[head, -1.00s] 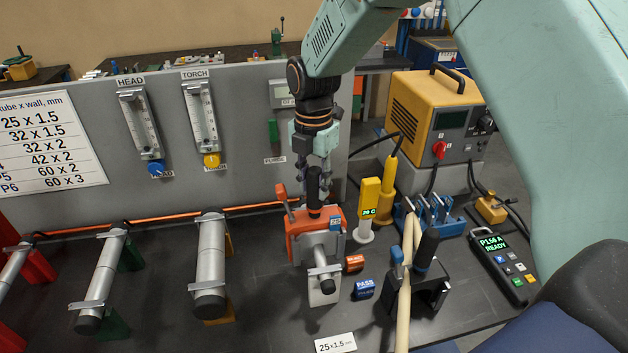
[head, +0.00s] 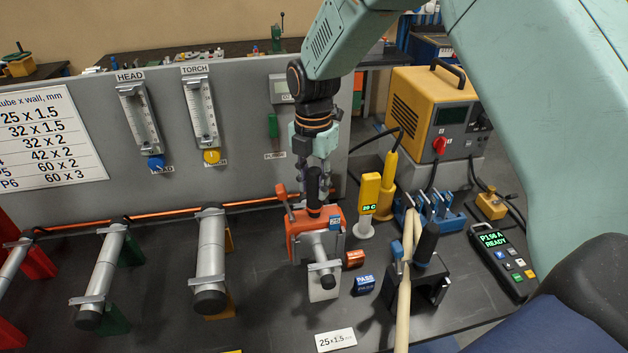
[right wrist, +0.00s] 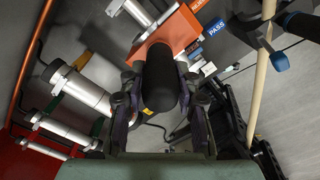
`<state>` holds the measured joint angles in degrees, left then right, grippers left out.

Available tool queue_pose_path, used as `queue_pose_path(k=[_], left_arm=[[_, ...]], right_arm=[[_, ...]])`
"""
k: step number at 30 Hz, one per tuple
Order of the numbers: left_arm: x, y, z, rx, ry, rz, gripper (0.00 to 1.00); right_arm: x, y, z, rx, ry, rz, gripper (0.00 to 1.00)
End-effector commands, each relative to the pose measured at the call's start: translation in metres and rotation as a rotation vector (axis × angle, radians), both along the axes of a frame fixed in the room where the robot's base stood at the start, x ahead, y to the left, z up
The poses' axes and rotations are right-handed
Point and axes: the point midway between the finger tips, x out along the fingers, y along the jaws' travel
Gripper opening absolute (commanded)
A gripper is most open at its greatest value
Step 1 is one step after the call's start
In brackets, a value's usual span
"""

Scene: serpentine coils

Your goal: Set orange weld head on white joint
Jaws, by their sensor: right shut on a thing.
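The orange weld head (head: 331,216) stands upright over a short silver tube with a black end cap, which sits on a white support (head: 323,290). It also shows in the right wrist view (right wrist: 178,32). My right gripper (head: 314,178) is shut on the weld head's black upright handle (right wrist: 160,82), with one finger on each side. The head hides the joint under it, so I cannot tell whether it is fully seated. My left gripper is not in view.
Silver tubes (head: 211,262) on coloured supports stand to the left.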

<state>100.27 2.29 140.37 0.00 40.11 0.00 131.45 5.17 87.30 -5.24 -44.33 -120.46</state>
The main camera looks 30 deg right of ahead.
Motion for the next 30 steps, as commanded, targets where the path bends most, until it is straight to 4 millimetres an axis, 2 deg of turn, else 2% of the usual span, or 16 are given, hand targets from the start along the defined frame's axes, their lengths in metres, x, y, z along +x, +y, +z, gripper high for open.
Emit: queue_pose_path(k=[5, 6, 14, 24, 28, 30], left_arm=[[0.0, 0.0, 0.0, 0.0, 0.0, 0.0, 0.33], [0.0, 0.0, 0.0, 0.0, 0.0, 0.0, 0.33], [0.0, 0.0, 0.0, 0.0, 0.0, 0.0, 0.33], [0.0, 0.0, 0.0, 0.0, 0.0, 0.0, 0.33], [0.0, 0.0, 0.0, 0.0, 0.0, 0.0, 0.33], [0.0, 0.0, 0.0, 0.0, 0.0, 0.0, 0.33]], right_arm=[[0.0, 0.0, 0.0, 0.0, -0.001, 0.001, 0.0], [0.0, 0.0, 0.0, 0.0, -0.001, 0.001, 0.34], [0.0, 0.0, -0.001, -0.001, 0.001, 0.0, 0.57], [-0.002, 0.0, -0.002, 0.0, 0.007, 0.0, 0.58], [-0.001, 0.0, 0.011, -0.001, 0.003, 0.0, 0.58], [0.0, 0.0, 0.024, 0.0, 0.0, 0.0, 0.58]])
